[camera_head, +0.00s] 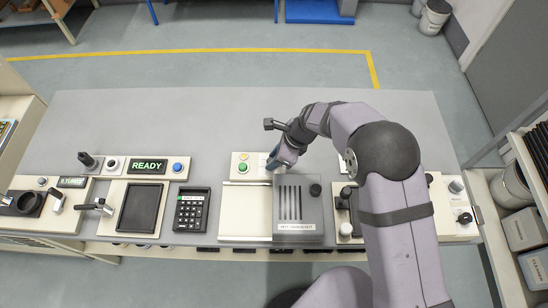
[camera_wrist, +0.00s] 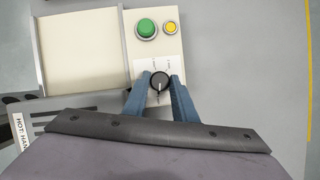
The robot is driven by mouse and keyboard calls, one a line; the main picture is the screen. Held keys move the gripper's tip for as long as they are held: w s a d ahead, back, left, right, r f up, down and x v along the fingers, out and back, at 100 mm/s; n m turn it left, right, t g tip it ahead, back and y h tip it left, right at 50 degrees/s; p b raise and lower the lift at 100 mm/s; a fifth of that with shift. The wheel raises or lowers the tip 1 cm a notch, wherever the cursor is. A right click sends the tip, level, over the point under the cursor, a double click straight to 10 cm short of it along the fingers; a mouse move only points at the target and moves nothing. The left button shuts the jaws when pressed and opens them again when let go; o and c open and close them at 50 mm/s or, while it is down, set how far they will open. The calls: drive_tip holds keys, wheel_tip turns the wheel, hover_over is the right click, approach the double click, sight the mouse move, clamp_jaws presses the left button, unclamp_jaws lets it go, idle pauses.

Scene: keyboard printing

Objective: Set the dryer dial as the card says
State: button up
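The dryer dial (camera_wrist: 159,80) is a small round black knob with a light pointer line, on a white marked plate. In the wrist view the two blue fingers of my gripper (camera_wrist: 160,77) stand on either side of it, apart, with narrow gaps seeming to remain. I cannot tell whether they touch it. In the head view my gripper (camera_head: 283,158) hides the dial. The dryer (camera_head: 231,214) is a cream unit with a grey slotted cover (camera_head: 293,196) carrying a warning label. The dial's markings are too small to read. I cannot pick out the card.
A green button (camera_wrist: 146,28) and a yellow button (camera_wrist: 170,28) sit beside the dial. A keypad (camera_head: 191,209), a READY display (camera_head: 148,166) and a dark screen stand to the left. More equipment is right, partly behind my arm. The back of the grey table (camera_head: 160,112) is clear.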

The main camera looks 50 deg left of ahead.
drive_tip(key=shift+n, duration=0.3)
drive_tip(key=n+b, duration=0.2)
drive_tip(key=n+g+h+b, duration=0.1)
drive_tip(key=n, duration=0.2)
drive_tip(key=shift+w+a+f+g+h+b, duration=0.15)
drive_tip(key=shift+w+a+g+h+b, duration=0.05)
drive_tip(key=shift+g+h+b, duration=0.15)
drive_tip(key=shift+a+n+g+h+b, duration=0.15)
drive_tip(key=shift+n+h+b, duration=0.3)
drive_tip(key=shift+n, duration=0.55)
drive_tip(key=shift+d+n+g+h+b, duration=0.15)
drive_tip(key=shift+n+b, duration=0.35)
drive_tip(key=shift+n, duration=0.5)
drive_tip(key=shift+a, duration=0.1)
drive_tip(key=shift+r, duration=0.2)
drive_tip(key=o, duration=1.1)
drive_tip(key=shift+c, duration=0.2)
drive_tip(key=b+v, duration=0.2)
drive_tip(key=v, duration=0.5)
drive_tip(key=shift+r, duration=0.2)
